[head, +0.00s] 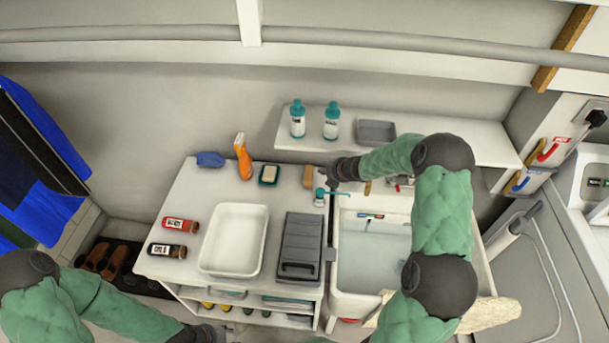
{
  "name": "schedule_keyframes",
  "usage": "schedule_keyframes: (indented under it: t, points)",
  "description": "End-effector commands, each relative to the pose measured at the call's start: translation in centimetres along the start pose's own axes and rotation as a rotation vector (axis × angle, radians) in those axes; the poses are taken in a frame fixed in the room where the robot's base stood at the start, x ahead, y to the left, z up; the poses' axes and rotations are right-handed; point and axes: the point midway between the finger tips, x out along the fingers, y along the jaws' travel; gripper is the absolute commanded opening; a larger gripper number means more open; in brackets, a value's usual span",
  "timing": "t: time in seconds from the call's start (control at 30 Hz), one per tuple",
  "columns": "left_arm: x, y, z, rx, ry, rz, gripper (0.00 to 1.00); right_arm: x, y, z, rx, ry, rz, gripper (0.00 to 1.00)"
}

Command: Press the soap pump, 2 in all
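The soap pump (320,199) is a small white bottle with a teal top and a thin teal spout pointing right. It stands upright on the counter beside the left rim of the sink. My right gripper (331,182) reaches in from the right and is right at the top of the pump. I cannot tell if it touches it. Its fingers are small, dark and partly hidden, so their opening does not show. My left gripper (216,335) is low at the bottom edge, partly cut off, away from the pump; its fingers are not clear.
The sink (345,298) holds water. Left of it are a grey box (298,250), a white tray (232,240), a sponge (269,174), an orange bottle (243,160) and two jars (180,225). Two teal-capped bottles (297,122) and a grey tray (376,131) stand on the shelf above.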

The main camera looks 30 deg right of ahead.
Motion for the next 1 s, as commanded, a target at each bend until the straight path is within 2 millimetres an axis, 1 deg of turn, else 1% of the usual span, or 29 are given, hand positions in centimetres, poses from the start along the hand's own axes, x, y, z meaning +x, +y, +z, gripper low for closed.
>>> schedule_keyframes:
  t: [0.1,0.57,0.77,1.0]
  points:
    - [0.0,0.0,0.2,0.000,-0.005,0.000,0.40,-0.1,0.0,0.1,0.002,-0.001,0.000,0.00]
    - [0.2,-0.1,0.2,0.000,-0.004,0.000,0.40,0.1,-0.2,0.0,0.002,0.000,0.000,0.00]
    - [1.4,-0.5,0.1,0.000,-0.004,0.000,0.40,1.0,-1.0,0.0,0.002,0.000,0.000,0.00]
    - [3.7,-1.3,0.0,0.000,-0.003,0.000,0.40,2.8,-2.9,0.0,0.002,0.000,0.000,0.00]
